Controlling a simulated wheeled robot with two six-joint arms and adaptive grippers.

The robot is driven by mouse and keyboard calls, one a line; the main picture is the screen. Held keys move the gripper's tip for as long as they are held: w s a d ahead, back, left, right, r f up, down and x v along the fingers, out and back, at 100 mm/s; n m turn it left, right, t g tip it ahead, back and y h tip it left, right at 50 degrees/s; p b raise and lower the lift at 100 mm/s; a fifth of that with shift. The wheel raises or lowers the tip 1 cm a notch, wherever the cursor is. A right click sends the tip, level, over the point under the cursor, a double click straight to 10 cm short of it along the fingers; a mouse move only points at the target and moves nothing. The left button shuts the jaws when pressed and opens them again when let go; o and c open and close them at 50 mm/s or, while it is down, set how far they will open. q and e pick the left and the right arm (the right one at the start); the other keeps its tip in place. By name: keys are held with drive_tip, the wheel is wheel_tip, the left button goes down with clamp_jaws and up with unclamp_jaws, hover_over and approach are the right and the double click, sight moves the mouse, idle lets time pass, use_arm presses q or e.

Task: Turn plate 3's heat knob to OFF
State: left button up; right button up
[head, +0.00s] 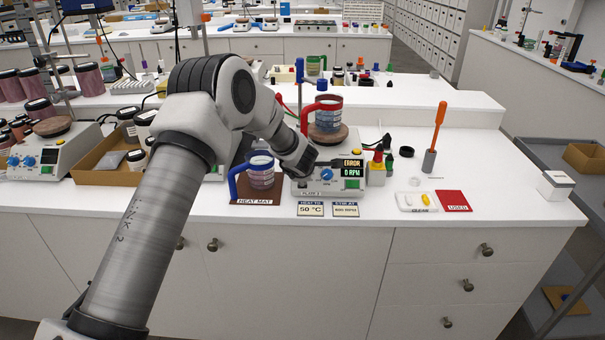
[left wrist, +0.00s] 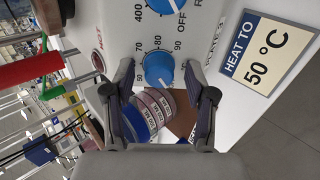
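Plate 3 (head: 340,186) is a white hot plate on the bench with a display reading ERROR and 0 RPM. My left gripper (head: 303,168) is at the left of its front panel and hides the heat knob in the head view. In the left wrist view, the blue heat knob (left wrist: 158,70), with 50 to 90 printed around it, sits between the fingers of the open left gripper (left wrist: 160,78). Gaps show on both sides of the knob. Its exact pointer setting is hard to tell. My right gripper is not in view.
A red-handled beaker (head: 327,117) stands on plate 3. A second blue knob (head: 327,174) is right of the gripper. A blue-handled beaker (head: 261,172) stands close by on the heat mat (head: 243,197). A 50 °C card (head: 311,209) is in front.

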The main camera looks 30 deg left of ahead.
use_arm(q)
drive_tip(key=shift+r, duration=0.1)
drive_tip(key=v, duration=1.1)
drive_tip(key=shift+s+r, duration=0.2)
drive_tip(key=shift+s, duration=0.1)
drive_tip(key=shift+d, duration=0.1)
